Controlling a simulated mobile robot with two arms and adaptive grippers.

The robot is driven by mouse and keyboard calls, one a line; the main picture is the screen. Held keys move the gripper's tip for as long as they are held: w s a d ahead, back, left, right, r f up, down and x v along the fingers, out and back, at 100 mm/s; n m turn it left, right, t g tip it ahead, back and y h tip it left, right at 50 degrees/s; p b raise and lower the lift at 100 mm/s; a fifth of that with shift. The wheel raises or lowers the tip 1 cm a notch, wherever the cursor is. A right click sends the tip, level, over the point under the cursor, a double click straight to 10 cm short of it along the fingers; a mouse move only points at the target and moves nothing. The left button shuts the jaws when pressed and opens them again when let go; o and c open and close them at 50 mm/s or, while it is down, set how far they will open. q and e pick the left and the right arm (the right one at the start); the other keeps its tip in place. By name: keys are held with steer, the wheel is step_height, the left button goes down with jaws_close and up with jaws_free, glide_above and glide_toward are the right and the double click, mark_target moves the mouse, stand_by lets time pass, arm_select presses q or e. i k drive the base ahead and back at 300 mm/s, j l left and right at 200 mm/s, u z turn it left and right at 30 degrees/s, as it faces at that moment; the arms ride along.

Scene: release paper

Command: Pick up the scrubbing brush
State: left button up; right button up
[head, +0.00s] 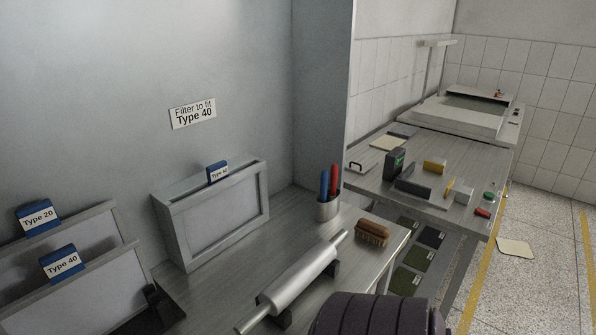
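The scrubbing brush (372,233) has a brown wooden body with paler bristles below. It lies on the grey bench (345,215) near its right end, to the right of the metal roller. Nothing is touching it from above. Neither of my grippers can be made out in the head view.
A metal roller (295,280) rests on dark supports left of the brush. A metal cup (327,208) with blue and red handles stands behind it. A framed filter (215,215) stands at the back. A second table (400,178) with several small items is beyond.

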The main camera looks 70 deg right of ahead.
mark_target(374, 232)
steer(key=z, duration=2.7)
steer(key=u, duration=1.45)
steer(key=z, duration=1.45)
steer(key=i+l+u, duration=0.1)
steer(key=u, duration=0.8)
steer(key=i+l+u, duration=0.1)
steer(key=l+u, duration=0.25)
steer(key=l, duration=0.15)
steer(key=l+u, duration=0.7)
steer(key=l, duration=0.25)
